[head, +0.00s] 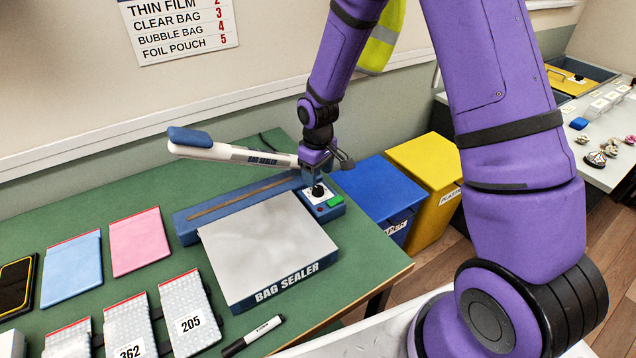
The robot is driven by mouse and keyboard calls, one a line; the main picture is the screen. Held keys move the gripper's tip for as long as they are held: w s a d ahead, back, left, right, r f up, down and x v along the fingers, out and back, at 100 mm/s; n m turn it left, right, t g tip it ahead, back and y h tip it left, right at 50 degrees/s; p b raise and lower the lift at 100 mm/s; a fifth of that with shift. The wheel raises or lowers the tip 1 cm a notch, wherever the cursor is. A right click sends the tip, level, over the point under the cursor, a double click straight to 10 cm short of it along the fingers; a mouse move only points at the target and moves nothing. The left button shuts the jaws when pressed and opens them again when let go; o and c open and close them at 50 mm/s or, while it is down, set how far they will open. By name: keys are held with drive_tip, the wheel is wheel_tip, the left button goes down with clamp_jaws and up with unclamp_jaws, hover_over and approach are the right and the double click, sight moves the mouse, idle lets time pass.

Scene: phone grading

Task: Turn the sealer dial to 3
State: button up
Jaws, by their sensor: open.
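The bag sealer (265,250) stands on the green table with its white platform towards me. Its white lever arm with a blue handle (189,137) is raised. The black dial (318,190) sits on the control panel at the sealer's right end, beside a green button (334,201). My gripper (318,176) points down right above the dial. It is open, with its fingertips at or just over the dial; I cannot tell whether they touch it. The number the dial points to is too small to read.
A wall chart (180,28) lists bag types with numbers. Blue (80,268) and pink (139,242) pouches, bubble bags (190,312), a phone (17,287) and a marker (252,336) lie on the table. Blue (375,190) and yellow (425,157) bins stand beyond the table's right edge.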

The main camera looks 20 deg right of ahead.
wheel_tip(320, 180, up, 6)
drive_tip(key=shift+f, duration=0.15)
idle(0.5)
wheel_tip(320, 180, up, 12)
drive_tip(key=m+t, duration=0.1)
hover_over(318, 188)
drive_tip(key=s+d, duration=0.2)
drive_tip(key=s, duration=0.2)
drive_tip(key=s+d+r+m+t, duration=0.2)
drive_tip(key=s+r, duration=0.5)
drive_tip(key=r, duration=0.1)
drive_tip(key=s+d+r+m+t, duration=0.1)
drive_tip(key=s+r, duration=0.3)
drive_tip(key=s, duration=0.5)
drive_tip(key=s+d+r+m+t, duration=0.1)
drive_tip(key=s+r, duration=0.3)
drive_tip(key=s, duration=0.5)
drive_tip(key=shift+d+r+m, duration=0.25)
drive_tip(key=shift+d+m, duration=0.2)
drive_tip(key=shift+m, duration=0.15)
